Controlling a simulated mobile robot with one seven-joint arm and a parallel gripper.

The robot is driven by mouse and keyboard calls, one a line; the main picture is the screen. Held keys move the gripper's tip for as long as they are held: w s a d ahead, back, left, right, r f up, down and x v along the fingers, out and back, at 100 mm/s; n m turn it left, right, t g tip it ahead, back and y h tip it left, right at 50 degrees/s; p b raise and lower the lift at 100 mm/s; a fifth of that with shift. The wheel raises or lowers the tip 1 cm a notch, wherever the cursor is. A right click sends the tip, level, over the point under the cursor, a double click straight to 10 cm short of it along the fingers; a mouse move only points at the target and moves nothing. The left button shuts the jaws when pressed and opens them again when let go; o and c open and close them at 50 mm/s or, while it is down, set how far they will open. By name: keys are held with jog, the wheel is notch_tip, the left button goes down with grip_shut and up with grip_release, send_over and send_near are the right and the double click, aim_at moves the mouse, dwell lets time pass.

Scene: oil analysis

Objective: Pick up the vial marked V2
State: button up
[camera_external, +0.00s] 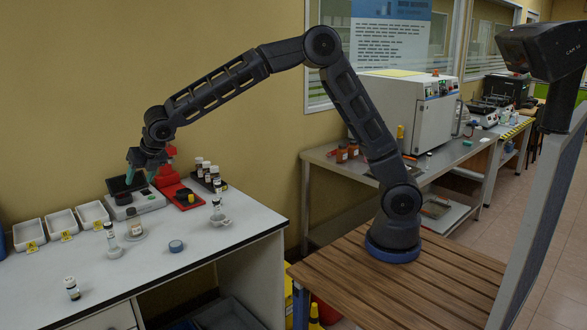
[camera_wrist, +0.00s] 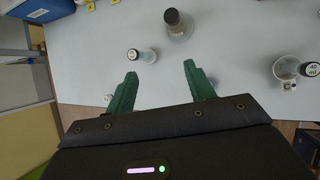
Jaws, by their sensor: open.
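The V2 mark cannot be read on any vial at this size. Several dark vials with white caps (camera_external: 208,171) stand in a dark rack at the back. My gripper (camera_external: 141,177) is above the scale-like device at the back of the table. In the wrist view my gripper (camera_wrist: 160,68) has its two green fingers apart with nothing between them. Beyond the fingers are a labelled vial or bottle (camera_wrist: 141,55) and a dark-capped vessel (camera_wrist: 177,22).
Three white trays (camera_external: 62,222) line the back left. A red device (camera_external: 172,185) stands beside the scale-like device (camera_external: 137,203). A small glass vessel with a vial (camera_external: 218,216) and a round blue-grey lid (camera_external: 176,246) are towards the right. The front middle of the table is clear.

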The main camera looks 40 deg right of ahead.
jog(key=s+a+f+n+y, duration=0.1)
jog(key=s+a+f+n, duration=0.15)
jog(key=a, duration=0.35)
jog(key=s+a+f+n, duration=0.2)
jog(key=a+f+n, duration=0.15)
jog(key=a, duration=0.25)
jog(key=n+g+y, duration=0.1)
jog(key=n+g, duration=0.1)
jog(key=n, duration=0.2)
send_near(73, 284)
jog(key=f, duration=0.2)
jog(key=shift+w+r+x, duration=0.1)
jog(key=shift+w+x, duration=0.15)
jog(key=shift+x, duration=1.55)
jog(key=shift+w+r+x, duration=0.1)
jog(key=shift+w+x, duration=0.1)
jog(key=shift+x, duration=1.55)
jog(key=shift+w+r+x, duration=0.1)
jog(key=shift+w+x, duration=0.15)
jog(key=shift+x, duration=1.55)
jog(key=shift+a, duration=0.15)
jog(key=c, duration=1.1)
